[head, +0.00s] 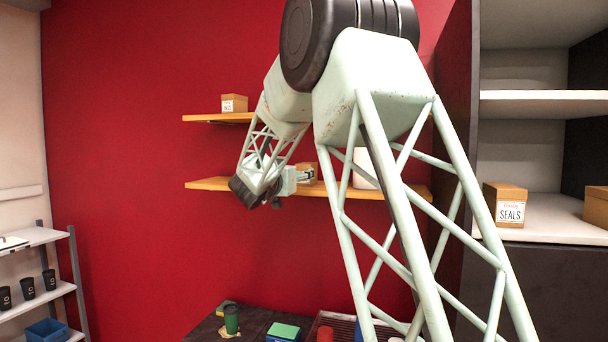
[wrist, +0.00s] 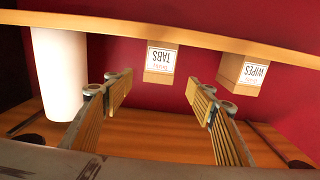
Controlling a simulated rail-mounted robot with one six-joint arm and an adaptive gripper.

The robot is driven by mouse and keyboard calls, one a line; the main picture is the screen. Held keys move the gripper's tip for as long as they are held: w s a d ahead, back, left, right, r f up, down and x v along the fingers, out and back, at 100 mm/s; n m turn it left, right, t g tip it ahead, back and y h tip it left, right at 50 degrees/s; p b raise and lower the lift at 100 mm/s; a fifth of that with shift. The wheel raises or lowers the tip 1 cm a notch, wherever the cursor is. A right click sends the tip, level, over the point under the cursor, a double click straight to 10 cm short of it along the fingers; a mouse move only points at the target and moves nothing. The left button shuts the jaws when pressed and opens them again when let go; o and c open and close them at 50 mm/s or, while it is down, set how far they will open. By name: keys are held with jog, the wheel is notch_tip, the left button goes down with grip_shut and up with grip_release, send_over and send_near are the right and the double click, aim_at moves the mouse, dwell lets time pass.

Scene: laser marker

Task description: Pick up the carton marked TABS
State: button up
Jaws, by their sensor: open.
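The carton marked TABS (wrist: 159,76) is a small brown box with a white label. In the wrist view, which looks upside down, it stands on a wooden shelf (wrist: 200,38). My gripper (wrist: 160,93) is open and empty, with its fingers pointing toward the shelf. The carton lies beyond the fingertips, lined up with the gap between them; I see no contact. In the head view my gripper (head: 306,175) is at the lower wall shelf (head: 205,184), by a brown carton (head: 308,170) whose label I cannot read.
A carton marked WIPES (wrist: 245,75) and a white cylinder (wrist: 60,75) stand on either side of the TABS carton. Another carton (head: 234,103) sits on the upper shelf (head: 205,118). A SEALS carton (head: 506,203) stands in the cabinet at right.

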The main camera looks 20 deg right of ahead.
jog(key=shift+d, duration=0.1)
dwell(0.3)
jog(key=p, duration=0.1)
send_over(303, 186)
jog(key=shift+w, duration=0.1)
dwell(0.4)
dwell(0.4)
jog(key=shift+p+x, duration=0.6)
jog(key=shift+x, duration=1.95)
jog(key=shift+c, duration=0.7)
jog(key=c, duration=0.9)
jog(key=shift+r, duration=0.2)
